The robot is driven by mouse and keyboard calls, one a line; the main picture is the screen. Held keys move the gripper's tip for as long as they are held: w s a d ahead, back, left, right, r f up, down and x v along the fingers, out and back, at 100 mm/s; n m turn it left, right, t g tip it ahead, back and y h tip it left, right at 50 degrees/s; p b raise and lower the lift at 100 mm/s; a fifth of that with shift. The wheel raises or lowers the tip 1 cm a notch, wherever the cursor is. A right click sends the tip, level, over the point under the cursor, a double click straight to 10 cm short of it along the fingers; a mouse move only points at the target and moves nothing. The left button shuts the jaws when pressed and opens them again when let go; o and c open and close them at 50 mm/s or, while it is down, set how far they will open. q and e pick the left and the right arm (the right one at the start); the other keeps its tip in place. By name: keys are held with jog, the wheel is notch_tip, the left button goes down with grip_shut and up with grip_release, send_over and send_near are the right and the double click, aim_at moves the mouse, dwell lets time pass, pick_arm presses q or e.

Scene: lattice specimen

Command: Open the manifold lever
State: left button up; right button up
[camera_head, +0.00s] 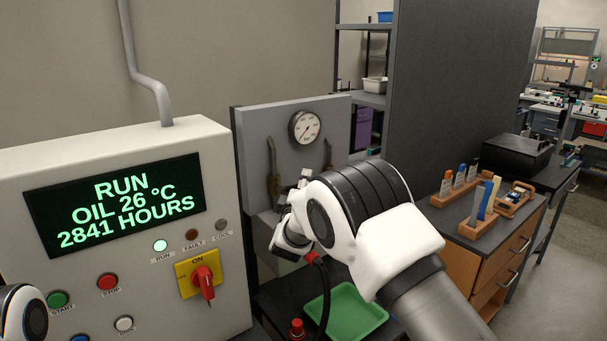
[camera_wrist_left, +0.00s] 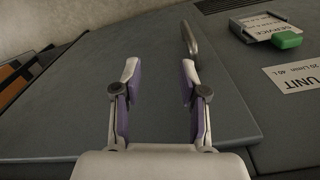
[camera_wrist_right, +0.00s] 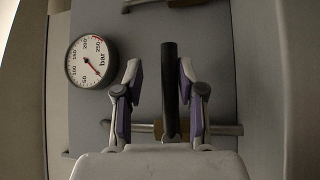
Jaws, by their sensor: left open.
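In the head view my right gripper (camera_head: 297,187) is in front of the grey manifold panel (camera_head: 258,125), and my wrist hides the lever. My left gripper (camera_wrist_left: 158,78) is open and empty above a grey surface in the left wrist view.
A round pressure gauge (camera_head: 305,127) is on the panel above my right gripper. A cabinet with a lit display (camera_head: 115,205) and red switch (camera_head: 204,281) stands to the left. A green tray (camera_head: 346,312) and a red-capped item (camera_head: 297,329) are below my right arm.

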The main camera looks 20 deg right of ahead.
jog(key=w, duration=0.1)
jog(key=w+d, duration=0.1)
jog(key=w+d+f, duration=0.1)
jog(key=w, duration=0.1)
jog(key=shift+p, duration=0.3)
jog(key=shift+s+a+r, duration=0.15)
jog(key=shift+s+r, duration=0.05)
jog(key=shift+s, duration=0.05)
jog(key=shift+s+a+r, duration=0.1)
jog(key=shift+s+r, duration=0.1)
jog(key=shift+s, duration=0.05)
grip_shut()
pick_arm(q)
jog(key=shift+w+d+r, duration=0.1)
jog(key=shift+w+r, duration=0.1)
jog(key=shift+r, duration=0.25)
